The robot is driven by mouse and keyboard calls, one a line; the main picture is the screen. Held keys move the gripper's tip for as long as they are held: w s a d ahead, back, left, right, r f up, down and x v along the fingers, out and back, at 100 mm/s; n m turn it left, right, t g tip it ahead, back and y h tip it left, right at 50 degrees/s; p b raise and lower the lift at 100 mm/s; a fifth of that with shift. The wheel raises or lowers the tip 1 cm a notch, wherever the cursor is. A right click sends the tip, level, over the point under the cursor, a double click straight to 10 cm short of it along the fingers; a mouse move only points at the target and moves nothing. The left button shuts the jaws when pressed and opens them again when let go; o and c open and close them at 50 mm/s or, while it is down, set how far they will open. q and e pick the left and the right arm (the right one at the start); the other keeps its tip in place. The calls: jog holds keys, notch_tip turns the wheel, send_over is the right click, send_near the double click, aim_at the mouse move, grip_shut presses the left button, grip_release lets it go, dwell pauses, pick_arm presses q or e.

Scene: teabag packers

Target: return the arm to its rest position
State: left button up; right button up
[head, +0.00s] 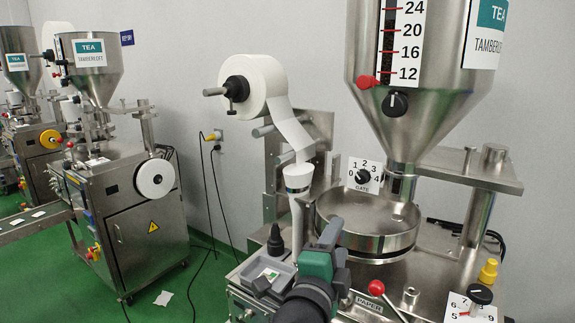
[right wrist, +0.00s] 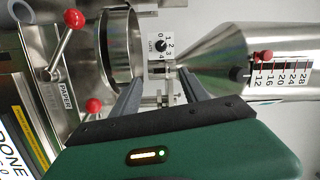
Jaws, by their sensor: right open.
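My right gripper (head: 336,238) is in front of the round steel pan (head: 368,243) of the near teabag machine, its green body and dark fingers showing at the lower middle of the head view. In the right wrist view, the gripper's two dark fingers (right wrist: 160,82) stand apart with nothing between them. Beyond them are the pan (right wrist: 138,48), the gate dial (right wrist: 161,46) and the steel hopper (right wrist: 210,68). I cannot tell whether the fingers touch the machine. My left gripper is not in view.
A paper roll (head: 262,84) feeds down left of the hopper. A red-knobbed paper lever (head: 376,287), a yellow knob (head: 488,271) and a numbered dial (head: 479,295) are near the gripper. Another machine (head: 130,200) stands at left. Green floor (head: 200,290) lies between the machines.

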notch_tip(320, 180, down, 19)
jog(key=n+g+y, duration=0.4)
jog(key=n+y, duration=0.4)
jog(key=n, duration=0.7)
jog(key=s+d+f+n+g, duration=0.2)
jog(key=s+d+f+g, duration=0.3)
jog(key=s+f, duration=0.3)
jog(key=s+d+f+n+g+p, duration=0.1)
jog(key=s+d+f+n+g, duration=0.2)
jog(key=s+f, duration=0.6)
jog(key=s+d+g, duration=0.2)
jog(key=s, duration=0.2)
jog(key=shift+d+n+h, duration=0.3)
jog(key=shift+w+r, duration=0.1)
jog(key=shift+w, duration=0.05)
jog(key=shift+c, duration=0.2)
